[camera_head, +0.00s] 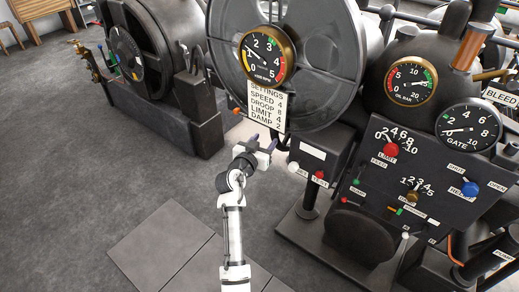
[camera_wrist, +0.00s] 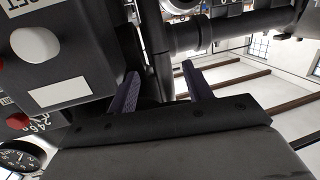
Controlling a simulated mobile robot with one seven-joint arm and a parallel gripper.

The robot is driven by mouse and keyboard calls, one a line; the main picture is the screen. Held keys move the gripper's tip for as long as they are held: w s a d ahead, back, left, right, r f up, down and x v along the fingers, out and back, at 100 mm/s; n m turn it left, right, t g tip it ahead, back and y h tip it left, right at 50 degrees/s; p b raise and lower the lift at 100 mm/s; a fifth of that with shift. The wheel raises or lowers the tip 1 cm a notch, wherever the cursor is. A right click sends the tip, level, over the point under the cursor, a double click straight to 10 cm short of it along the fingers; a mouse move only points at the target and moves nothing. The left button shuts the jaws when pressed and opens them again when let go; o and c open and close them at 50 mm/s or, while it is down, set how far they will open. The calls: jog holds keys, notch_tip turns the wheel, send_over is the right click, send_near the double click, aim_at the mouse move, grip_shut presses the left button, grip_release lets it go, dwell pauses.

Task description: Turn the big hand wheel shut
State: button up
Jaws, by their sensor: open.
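I cannot clearly pick out the big hand wheel in either view. In the head view, a large grey round disc (camera_head: 335,75) stands upright behind a speed gauge and a settings card, and I cannot tell whether it turns. My gripper (camera_head: 262,141) is in front of the machine, below the settings card (camera_head: 266,108) and left of a grey box with a red knob. Its two dark fingers are apart with nothing between them. In the wrist view, my gripper (camera_wrist: 160,70) also shows spread and empty, with dark pipework beyond.
A sloping control panel (camera_head: 361,191) with red and blue knobs stands at right, under the gate gauge (camera_head: 468,129). A grey box (camera_head: 309,157) sits on a post close to my gripper. A dark round machine (camera_head: 150,55) stands at far left. The floor at left is clear.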

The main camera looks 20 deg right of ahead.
jog(key=shift+v, duration=1.45)
jog(key=shift+c, duration=0.2)
